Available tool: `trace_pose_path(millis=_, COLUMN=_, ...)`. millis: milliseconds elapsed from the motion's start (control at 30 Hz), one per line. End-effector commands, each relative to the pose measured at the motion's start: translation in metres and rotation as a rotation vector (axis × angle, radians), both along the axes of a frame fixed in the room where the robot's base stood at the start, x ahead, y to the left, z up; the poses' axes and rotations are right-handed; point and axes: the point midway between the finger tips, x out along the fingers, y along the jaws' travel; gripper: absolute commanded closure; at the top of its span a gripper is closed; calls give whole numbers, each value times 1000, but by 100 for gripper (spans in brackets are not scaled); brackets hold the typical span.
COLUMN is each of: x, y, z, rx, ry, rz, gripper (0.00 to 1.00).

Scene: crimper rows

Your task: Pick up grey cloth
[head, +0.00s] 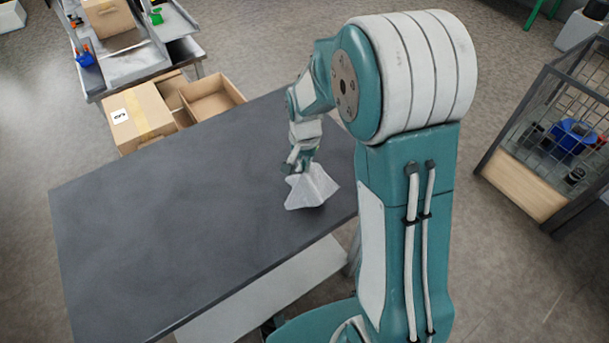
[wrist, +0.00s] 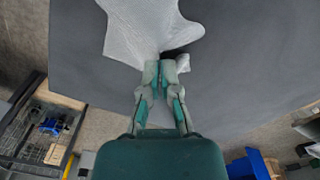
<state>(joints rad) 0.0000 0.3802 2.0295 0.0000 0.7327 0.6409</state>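The grey cloth (head: 312,188) is pale and bunched into a tent-like shape at the right end of the dark table (head: 170,215). My gripper (head: 297,163) is at the cloth's upper edge. In the wrist view, the fingertips of my gripper (wrist: 167,68) are close together, pinching the near edge of the cloth (wrist: 145,28), which spreads out beyond them. A dark shadow lies beside the fingertips. I cannot tell whether the cloth's lower edge touches the table. My arm hides part of the table's right end.
The rest of the tabletop is bare. Cardboard boxes (head: 140,115) stand behind the table, near a metal bench (head: 135,65) with a green spray bottle (head: 156,15). A wire cage (head: 550,140) holding blue items stands on the right. Open floor lies between.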

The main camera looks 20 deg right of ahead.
Motion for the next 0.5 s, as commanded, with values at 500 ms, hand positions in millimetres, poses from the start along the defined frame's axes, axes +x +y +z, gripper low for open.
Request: trace_pose_path(millis=500, x=1, y=0, z=33, rx=0, ry=-1, rz=0, gripper=100)
